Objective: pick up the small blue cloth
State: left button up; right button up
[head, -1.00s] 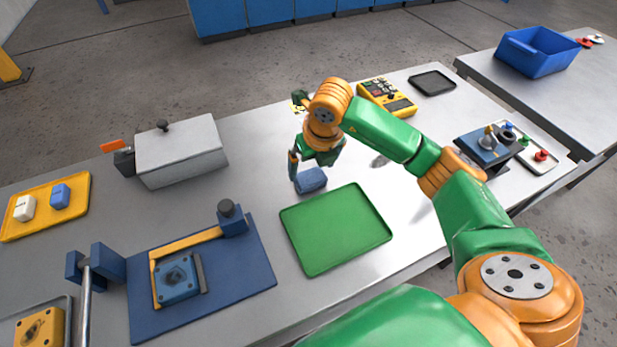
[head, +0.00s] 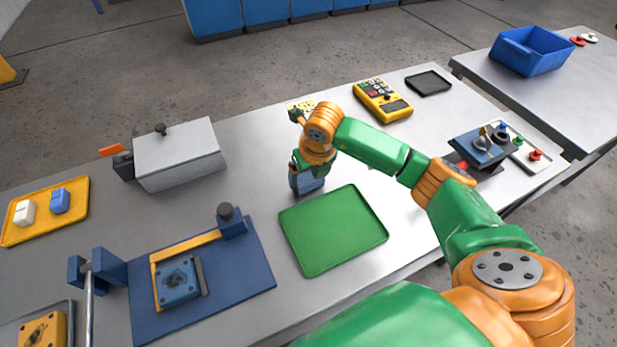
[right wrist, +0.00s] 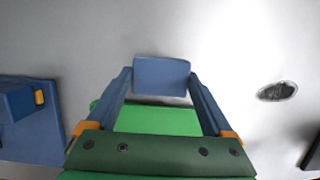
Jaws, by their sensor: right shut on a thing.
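The small blue cloth (head: 311,184) is a folded blue block just behind the green tray. My right gripper (head: 306,181) is shut on it, reaching down from above. In the right wrist view the cloth (right wrist: 162,75) sits between the two fingertips (right wrist: 160,80), with a thin shadow below it. Whether it is clear of the table I cannot tell. In the head view the gripper hides part of the cloth. My left gripper is not in view.
The green tray (head: 333,230) lies empty in front of the cloth. A blue fixture board (head: 245,270) and a grey lidded box (head: 180,155) are to the left. A yellow meter (head: 383,100) stands at the back right. A dark oval patch (right wrist: 277,91) marks the table.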

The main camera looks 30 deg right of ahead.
notch_tip(320, 180, up, 2)
jog(key=shift+w+r+b, duration=0.1)
jog(key=shift+r+b, duration=0.1)
jog(key=shift+b, duration=0.6)
jog(key=s+a+r, duration=0.7)
jog(key=s+r, duration=0.3)
jog(key=s, duration=0.2)
jog(key=shift+s+r, duration=0.15)
jog(key=shift+s, duration=0.05)
